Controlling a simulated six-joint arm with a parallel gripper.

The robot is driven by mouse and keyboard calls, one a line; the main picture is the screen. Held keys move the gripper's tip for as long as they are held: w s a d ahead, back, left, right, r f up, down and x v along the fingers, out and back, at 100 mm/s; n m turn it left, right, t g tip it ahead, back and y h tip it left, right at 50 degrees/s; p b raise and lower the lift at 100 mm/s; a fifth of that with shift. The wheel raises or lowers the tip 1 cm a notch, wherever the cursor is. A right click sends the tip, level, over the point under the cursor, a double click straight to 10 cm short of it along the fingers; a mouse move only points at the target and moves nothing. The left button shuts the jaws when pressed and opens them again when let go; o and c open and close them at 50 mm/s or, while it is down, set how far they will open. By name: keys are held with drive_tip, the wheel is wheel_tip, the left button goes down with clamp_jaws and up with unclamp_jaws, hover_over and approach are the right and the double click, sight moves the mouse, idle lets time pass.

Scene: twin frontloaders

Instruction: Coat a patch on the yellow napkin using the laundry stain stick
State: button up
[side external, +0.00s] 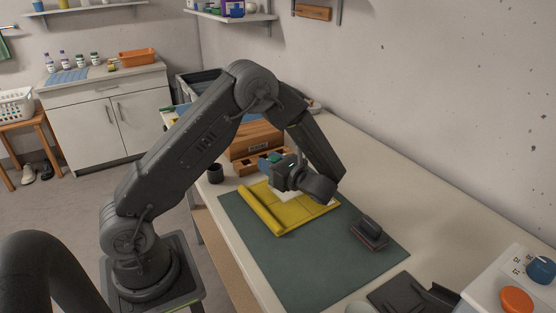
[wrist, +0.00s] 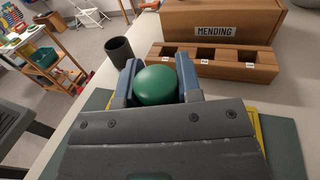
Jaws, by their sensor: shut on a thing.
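The yellow napkin (side external: 305,210) lies on a green mat, its left side folded or rolled into a thick edge. A pale patch (side external: 283,195) shows on it beneath my gripper (side external: 275,160). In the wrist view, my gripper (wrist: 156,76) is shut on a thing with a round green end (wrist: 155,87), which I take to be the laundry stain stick. Its lower end is hidden, so I cannot tell whether it touches the napkin. Only a thin yellow edge of the napkin (wrist: 260,128) shows in the wrist view.
A wooden slotted rack (wrist: 214,62) and a box marked MENDING (wrist: 225,17) stand behind the napkin. A dark cup (wrist: 120,51) stands to their left. A dark block on a pinkish base (side external: 370,232) sits on the mat (side external: 300,270), whose front is clear.

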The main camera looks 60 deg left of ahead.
drive_tip(key=shift+s, duration=0.85)
drive_tip(key=shift+w+a, duration=0.15)
drive_tip(key=shift+w, duration=2.15)
drive_tip(key=shift+w+a, duration=0.1)
drive_tip(key=shift+w, duration=2.15)
wheel_tip(320, 180, up, 8)
drive_tip(key=shift+s, duration=0.1)
